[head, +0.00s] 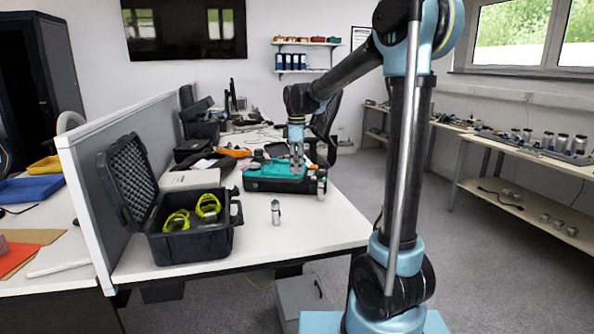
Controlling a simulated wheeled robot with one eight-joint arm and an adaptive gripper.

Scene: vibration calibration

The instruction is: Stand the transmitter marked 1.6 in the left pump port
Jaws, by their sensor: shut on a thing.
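My gripper (297,168) is over the right half of a teal and black unit (262,185), which looks like the pump, on the white table. It is shut on a small grey thing that looks like a transmitter; the fingers mostly hide it. I cannot tell whether its lower end touches the unit or is in a port. One silver transmitter (275,212) stands upright on the table in front of the unit. Another silver cylinder (320,188) is at the unit's right end. Any 1.6 marking is too small to read, and the ports are not clear.
An open black case (190,243) with yellow-green coils stands at the table's left, its foam lid (128,178) raised. An orange tool (235,152) and dark items lie behind the unit. The table's front right (330,225) is clear. A grey partition borders the left side.

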